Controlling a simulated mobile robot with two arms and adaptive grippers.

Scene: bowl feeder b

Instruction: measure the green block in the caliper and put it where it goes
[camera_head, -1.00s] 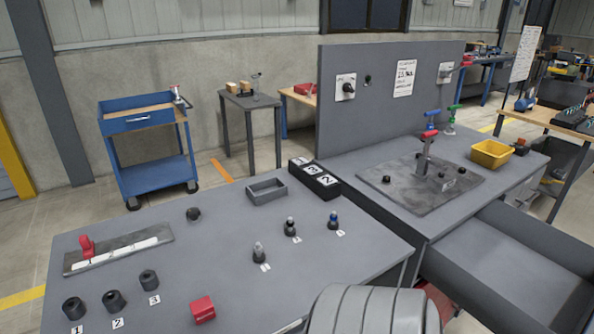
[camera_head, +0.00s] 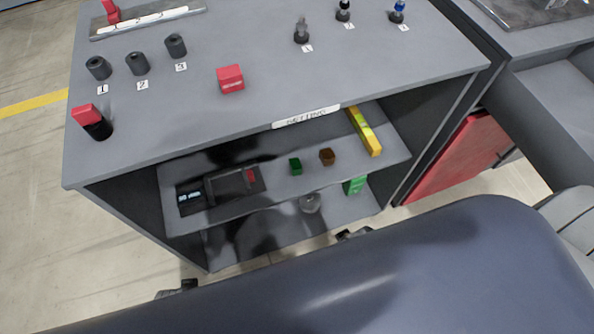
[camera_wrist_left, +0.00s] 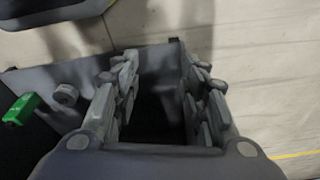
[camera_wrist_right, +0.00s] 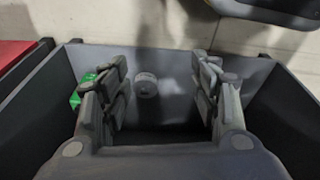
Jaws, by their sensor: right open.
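The small green block (camera_head: 295,166) sits on the upper shelf under the bench top in the head view. Left of it lies the dark caliper (camera_head: 222,188), with a display at its left end and a red part at its right. A brown block (camera_head: 327,156) sits just right of the green block. My left gripper (camera_wrist_left: 158,75) is open, with nothing between its fingers in the left wrist view. My right gripper (camera_wrist_right: 160,72) is open and empty in the right wrist view. The small green block cannot be made out in either wrist view.
A yellow bar (camera_head: 365,131) lies at the shelf's right end. Below are a larger green object (camera_head: 355,185) and a grey round part (camera_head: 310,203). The bench top (camera_head: 180,100) carries a red block (camera_head: 230,79), numbered dark cylinders (camera_head: 137,63) and a red-topped black piece (camera_head: 93,121).

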